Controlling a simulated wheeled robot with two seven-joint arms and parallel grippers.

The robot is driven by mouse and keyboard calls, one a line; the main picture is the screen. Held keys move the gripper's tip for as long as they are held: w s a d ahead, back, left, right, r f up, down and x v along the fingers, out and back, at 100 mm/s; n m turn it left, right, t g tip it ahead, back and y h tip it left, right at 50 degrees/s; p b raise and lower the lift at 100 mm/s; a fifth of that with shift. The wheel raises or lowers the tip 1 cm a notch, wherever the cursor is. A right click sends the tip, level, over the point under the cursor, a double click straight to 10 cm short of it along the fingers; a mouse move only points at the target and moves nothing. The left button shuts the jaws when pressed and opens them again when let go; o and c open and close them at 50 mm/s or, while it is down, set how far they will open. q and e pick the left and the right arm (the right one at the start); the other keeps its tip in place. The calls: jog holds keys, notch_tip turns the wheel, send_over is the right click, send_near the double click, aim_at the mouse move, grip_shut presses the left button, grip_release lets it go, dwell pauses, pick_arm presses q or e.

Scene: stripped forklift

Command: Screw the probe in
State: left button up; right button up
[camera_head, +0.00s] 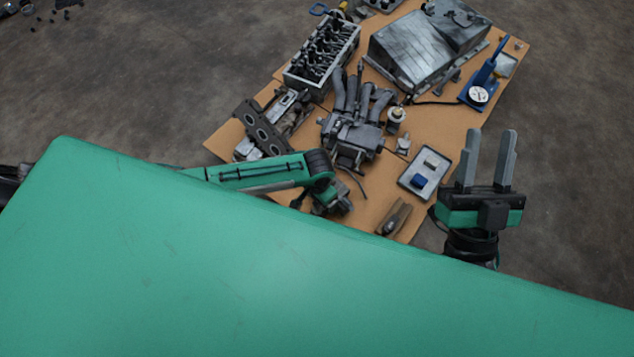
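I cannot pick out the probe with certainty. A small upright cylinder with a pale top (397,116) stands on the board beside the grey engine part with curved pipes (352,130). My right gripper (491,134) is open and empty, its two grey fingers apart and pointing up the picture, over the floor just right of the board. My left arm comes in from the left, and its gripper end (333,200) is low over the board's near part. It is small and partly hidden, so its fingers cannot be made out.
The brown board (440,130) also holds a cylinder head (323,52), a metal housing (415,45), a dial gauge (478,95) with a blue-handled stand and a shallow tray (424,173) with a blue piece. A broad green surface hides the foreground. Floor is clear at right.

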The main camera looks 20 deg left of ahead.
aim_at(317, 203)
pick_arm(q)
notch_tip(317, 203, up, 4)
jog(key=shift+r+p, duration=0.2)
jog(key=shift+p, duration=0.6)
notch_tip(317, 203, up, 4)
jog(key=shift+f+p, duration=0.1)
jog(key=shift+p, duration=0.5)
pick_arm(e)
jog(key=a+f+g, duration=0.4)
jog(key=f+g, duration=0.5)
jog(key=f, duration=0.4)
jog(key=shift+s+f+h, duration=0.15)
jog(key=shift+f+h, duration=0.05)
jog(key=shift+h, duration=0.1)
